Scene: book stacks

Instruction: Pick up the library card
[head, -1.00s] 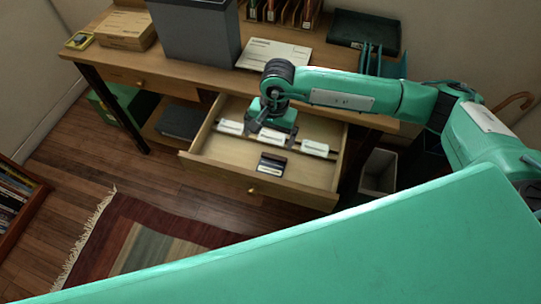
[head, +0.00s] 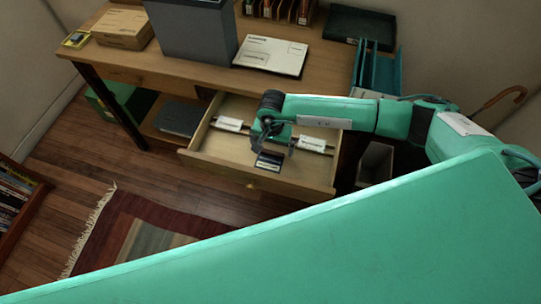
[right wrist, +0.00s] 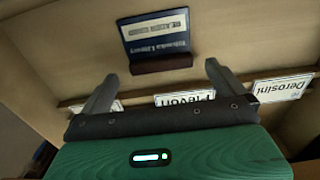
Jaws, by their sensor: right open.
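The library card (head: 270,159) is a small dark blue card with white print, near the front of the open drawer (head: 217,164). In the right wrist view the card (right wrist: 155,32) rests in a dark reddish-brown holder (right wrist: 161,63). My right gripper (head: 273,148) is open and empty over the drawer, just behind the card. In the right wrist view its fingertips (right wrist: 160,73) are spread wide, and the card lies beyond them, roughly centred between them. My left gripper is not in view.
White name labels (right wrist: 184,98) stand on a rail across the drawer. The desk top (head: 205,75) bears a grey bin (head: 190,35), a paper form (head: 270,55) and a cardboard box (head: 124,28). A rug (head: 140,240) lies on the floor.

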